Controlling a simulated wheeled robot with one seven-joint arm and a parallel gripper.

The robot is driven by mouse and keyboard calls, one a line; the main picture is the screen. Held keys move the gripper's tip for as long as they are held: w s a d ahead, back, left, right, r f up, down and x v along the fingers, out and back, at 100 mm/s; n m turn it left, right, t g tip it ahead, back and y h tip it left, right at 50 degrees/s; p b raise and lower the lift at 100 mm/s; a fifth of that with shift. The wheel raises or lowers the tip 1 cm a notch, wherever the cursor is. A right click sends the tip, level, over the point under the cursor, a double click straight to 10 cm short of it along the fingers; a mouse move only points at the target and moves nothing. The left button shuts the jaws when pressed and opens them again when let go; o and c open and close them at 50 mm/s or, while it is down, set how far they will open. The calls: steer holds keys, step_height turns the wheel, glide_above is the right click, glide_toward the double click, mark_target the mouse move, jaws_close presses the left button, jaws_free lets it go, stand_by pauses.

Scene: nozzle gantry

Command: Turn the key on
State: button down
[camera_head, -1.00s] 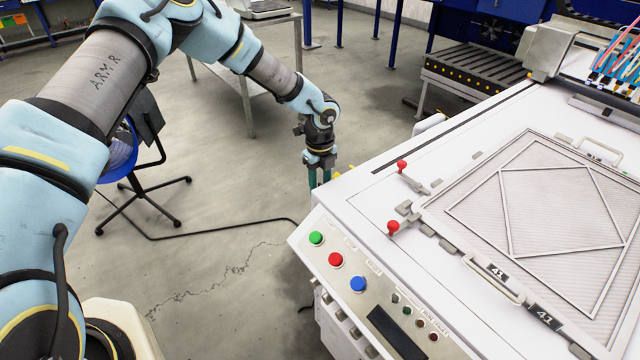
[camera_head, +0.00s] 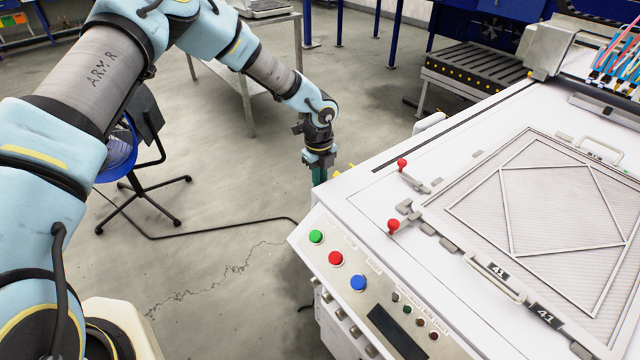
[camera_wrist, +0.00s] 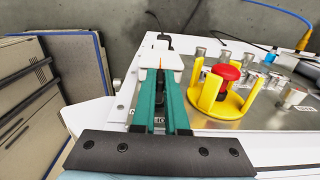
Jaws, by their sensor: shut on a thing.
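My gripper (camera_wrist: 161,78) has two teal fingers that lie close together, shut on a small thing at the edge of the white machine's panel. This looks to be the key, but the fingers hide nearly all of it and I cannot tell its angle. A thin orange mark shows at the fingertips, in front of a small white block. In the head view my gripper (camera_head: 319,178) hangs down beyond the left edge of the white machine (camera_head: 400,180). The key is hidden there.
In the wrist view a red emergency button (camera_wrist: 226,72) with a yellow guard (camera_wrist: 222,98) stands close right of the fingers. Several metal knobs sit beyond it. In the head view, green (camera_head: 316,236), red (camera_head: 336,258) and blue (camera_head: 358,283) buttons line the front panel.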

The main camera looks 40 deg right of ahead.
steer(key=shift+w+f+b, duration=0.1)
steer(key=shift+f+b, duration=0.05)
steer(key=shift+b, duration=0.15)
steer(key=h+b, duration=0.6)
steer(key=b, duration=0.9)
steer(key=a+f+h+b, duration=0.1)
steer(key=h+b, duration=0.4)
steer(key=b, duration=1)
steer(key=g+h+b, duration=0.1)
steer(key=h+b, duration=0.5)
steer(key=b, duration=0.9)
steer(key=shift+a+f+h, duration=0.25)
steer(key=shift+f+h, duration=0.05)
steer(key=shift+f, duration=0.05)
steer(key=shift+r+b, duration=0.25)
steer(key=shift+b, duration=0.3)
steer(key=c, duration=0.9)
jaws_free()
steer(key=shift+c, duration=0.2)
steer(key=a+p, duration=0.1)
steer(key=a, duration=0.9)
steer(key=shift+w+a, duration=0.3)
steer(key=shift+a, duration=0.1)
steer(key=shift+f, duration=0.15)
